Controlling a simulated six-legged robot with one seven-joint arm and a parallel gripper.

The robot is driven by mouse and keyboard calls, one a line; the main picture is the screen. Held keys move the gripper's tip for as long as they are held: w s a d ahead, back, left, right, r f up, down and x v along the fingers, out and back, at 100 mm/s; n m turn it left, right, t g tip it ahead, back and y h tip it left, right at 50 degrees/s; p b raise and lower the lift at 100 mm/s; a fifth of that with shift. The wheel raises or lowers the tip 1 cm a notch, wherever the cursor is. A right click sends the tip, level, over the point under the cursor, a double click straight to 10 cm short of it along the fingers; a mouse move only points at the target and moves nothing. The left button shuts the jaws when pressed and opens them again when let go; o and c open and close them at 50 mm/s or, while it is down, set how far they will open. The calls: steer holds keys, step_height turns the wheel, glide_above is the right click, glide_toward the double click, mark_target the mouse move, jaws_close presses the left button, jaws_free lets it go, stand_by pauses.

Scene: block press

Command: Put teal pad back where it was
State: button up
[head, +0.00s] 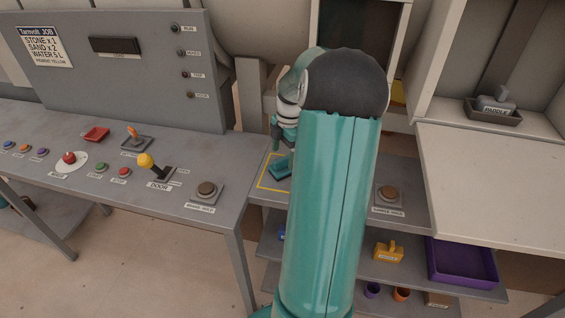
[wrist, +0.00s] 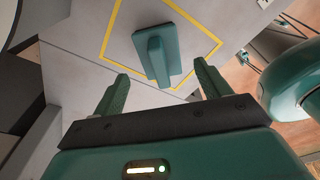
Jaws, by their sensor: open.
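The teal pad (wrist: 166,52) has a flat base with a raised bar-shaped grip. In the wrist view it rests on a grey surface inside a yellow outlined square (wrist: 104,45). My gripper (wrist: 160,82) is open, its two fingers apart, with the pad just beyond the fingertips and nothing between them. In the head view the teal pad (head: 281,167) is partly hidden behind my arm, inside the yellow outline (head: 262,180) on the grey bench. My gripper (head: 277,138) is just above it and partly hidden by my arm.
The control bench (head: 120,165) with buttons and a yellow-knobbed door lever (head: 147,161) stands at left. A push button (head: 388,194) is right of my arm. A paddle tray (head: 494,112) sits at upper right.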

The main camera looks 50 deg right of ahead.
mark_target(285, 157)
steer(key=r, duration=0.6)
steer(key=shift+s+d+r, duration=0.15)
steer(key=shift+d+r, duration=0.25)
steer(key=shift+a+r, duration=0.1)
steer(key=shift+a, duration=0.1)
steer(key=w+a+r+m+h, duration=0.1)
steer(key=a+r+m, duration=0.15)
steer(key=a, duration=0.45)
steer(key=w+a+r+m+t+h, duration=0.1)
steer(key=a+r, duration=0.2)
steer(key=a, duration=0.5)
steer(key=w+a+r+m+h, duration=0.1)
steer(key=w+a+r+m, duration=0.15)
steer(key=a, duration=0.45)
steer(key=s+a+m+t, duration=0.2)
steer(key=s+a, duration=0.4)
steer(key=a, duration=0.4)
steer(key=s+a+r+m+t+y, duration=0.1)
steer(key=s+a+m, duration=0.4)
steer(key=a, duration=0.5)
steer(key=shift+s+m+t+y, duration=0.3)
steer(key=shift+s+t, duration=0.05)
steer(key=shift+t, duration=0.15)
